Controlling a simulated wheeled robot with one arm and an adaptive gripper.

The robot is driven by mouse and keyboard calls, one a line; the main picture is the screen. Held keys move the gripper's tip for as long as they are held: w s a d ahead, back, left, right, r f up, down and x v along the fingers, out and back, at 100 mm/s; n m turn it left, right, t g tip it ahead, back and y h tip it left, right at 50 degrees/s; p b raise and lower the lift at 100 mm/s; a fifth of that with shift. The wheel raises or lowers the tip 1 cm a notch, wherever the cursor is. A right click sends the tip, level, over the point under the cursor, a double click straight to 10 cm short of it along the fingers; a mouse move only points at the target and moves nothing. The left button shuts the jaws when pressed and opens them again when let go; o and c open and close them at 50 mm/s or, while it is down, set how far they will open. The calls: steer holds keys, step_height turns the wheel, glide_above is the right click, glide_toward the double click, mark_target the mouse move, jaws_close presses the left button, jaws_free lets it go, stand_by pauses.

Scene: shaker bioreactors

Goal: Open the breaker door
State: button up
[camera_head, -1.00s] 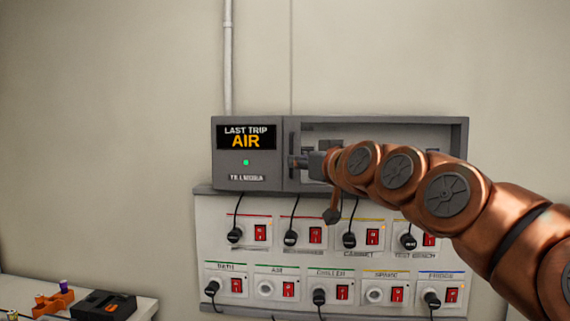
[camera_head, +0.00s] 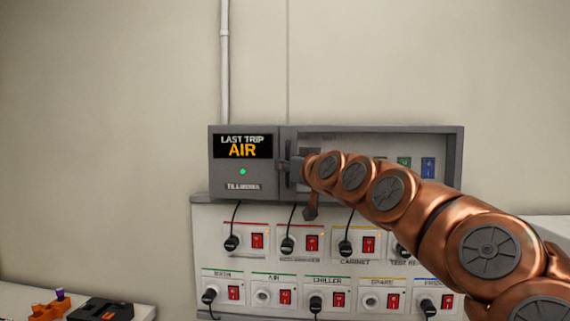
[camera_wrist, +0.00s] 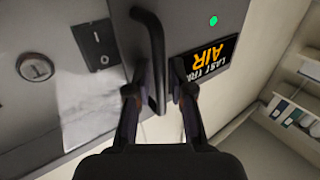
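The breaker door (camera_head: 452,160) is a grey frame around a window-like area, right of the "LAST TRIP AIR" display (camera_head: 243,146). It looks shut. Its dark vertical bar handle (camera_wrist: 152,40) is at the edge near the display; the handle also shows in the head view (camera_head: 289,150). My gripper (camera_wrist: 160,90) is at the handle, with one finger on each side of the bar's lower part in the wrist view. The fingers are apart, with a visible gap at the right finger. My arm hides part of the door in the head view.
Below is a white panel (camera_head: 212,257) with red switches, sockets and black plugs on cords. A bench (camera_head: 140,312) with an orange rack (camera_head: 50,306) and a black device (camera_head: 100,310) is at lower left. The wall left of the box is clear.

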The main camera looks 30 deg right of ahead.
jaws_close()
stand_by(0.5)
